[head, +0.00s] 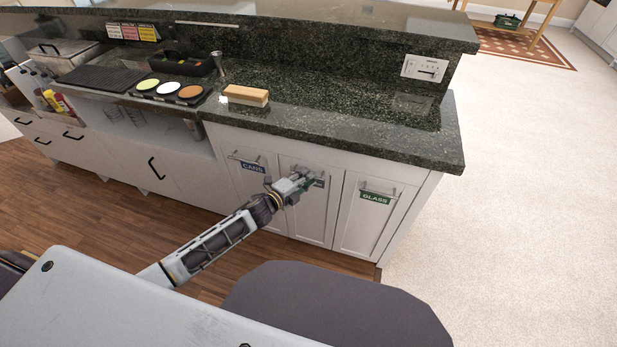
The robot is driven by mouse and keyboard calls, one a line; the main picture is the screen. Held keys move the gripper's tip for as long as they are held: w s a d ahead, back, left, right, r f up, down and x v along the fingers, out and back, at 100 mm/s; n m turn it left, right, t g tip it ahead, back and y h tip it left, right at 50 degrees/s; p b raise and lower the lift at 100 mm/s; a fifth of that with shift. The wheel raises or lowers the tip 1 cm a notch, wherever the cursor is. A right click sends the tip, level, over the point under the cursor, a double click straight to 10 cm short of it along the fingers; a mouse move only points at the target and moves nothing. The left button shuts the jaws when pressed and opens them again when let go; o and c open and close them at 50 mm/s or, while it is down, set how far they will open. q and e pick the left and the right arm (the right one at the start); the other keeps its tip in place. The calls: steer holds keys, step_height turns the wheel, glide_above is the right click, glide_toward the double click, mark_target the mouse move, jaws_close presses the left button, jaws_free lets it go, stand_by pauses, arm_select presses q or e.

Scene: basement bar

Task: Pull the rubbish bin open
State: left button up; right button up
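Three white pull-out bin fronts stand side by side under the counter's right end. The left front (244,196) has a blue CANS label. The middle front (311,218) has a label mostly covered by my gripper. The right front (362,224) has a green GLASS label and a bar handle (378,188). All three look flush with the cabinet. My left gripper (307,181) is at the top of the middle front, at its handle. The fingertips and handle overlap there, so I cannot tell whether the fingers grip it. My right gripper is out of view.
The dark granite counter (340,135) overhangs the bin fronts. A wooden block (246,97) and a tray with three coloured discs (170,91) lie on it. A dark rounded seat-like shape (335,310) is in the foreground. Pale carpet (500,210) is clear at right.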

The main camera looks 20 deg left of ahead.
arm_select(q)
steer(key=shift+w+d, duration=0.3)
steer(key=shift+w, duration=0.3)
jaws_close()
steer(key=shift+s+a+f, duration=0.1)
steer(key=shift+s+f, duration=0.05)
steer(key=shift+s, duration=0.05)
